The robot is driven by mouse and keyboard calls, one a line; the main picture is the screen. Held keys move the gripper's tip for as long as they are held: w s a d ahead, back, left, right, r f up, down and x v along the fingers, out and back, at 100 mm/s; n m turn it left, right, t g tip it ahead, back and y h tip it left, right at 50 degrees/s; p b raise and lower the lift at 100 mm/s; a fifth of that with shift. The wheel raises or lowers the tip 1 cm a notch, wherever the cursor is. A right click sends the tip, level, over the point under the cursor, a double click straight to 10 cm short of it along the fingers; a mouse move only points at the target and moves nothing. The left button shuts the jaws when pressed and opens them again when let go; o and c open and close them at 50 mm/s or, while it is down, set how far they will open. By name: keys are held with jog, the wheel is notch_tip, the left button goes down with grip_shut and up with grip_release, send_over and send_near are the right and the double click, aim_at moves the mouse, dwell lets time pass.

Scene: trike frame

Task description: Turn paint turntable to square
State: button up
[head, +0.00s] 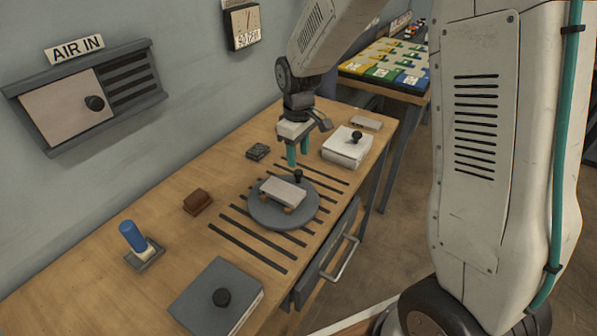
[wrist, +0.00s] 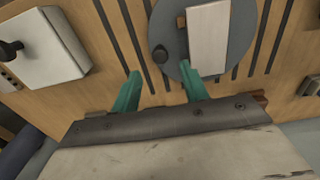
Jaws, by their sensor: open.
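The paint turntable (head: 265,217) is a round grey disc on the slotted part of the wooden bench. It bears a pale rectangular block (head: 283,192) on small brown supports, and a dark knob (head: 298,176) stands at its rim. In the wrist view the turntable (wrist: 236,62) is at the top, with the block (wrist: 208,38) and the knob (wrist: 160,54) on it. My gripper (head: 298,163) has teal fingers and hangs just behind and above the knob in the head view. In the wrist view its fingers (wrist: 160,82) are apart with nothing between them.
A white box with a dark knob (head: 347,147) stands right of the turntable. A grey box (head: 217,297), a blue cylinder on a stand (head: 133,236), a brown block (head: 197,202) and a small dark block (head: 258,151) are also on the bench. A drawer handle (head: 343,262) sticks out in front.

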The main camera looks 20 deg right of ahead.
aim_at(298, 171)
notch_tip(298, 171, down, 7)
jog(key=shift+f, duration=0.1)
dwell(0.3)
grip_shut()
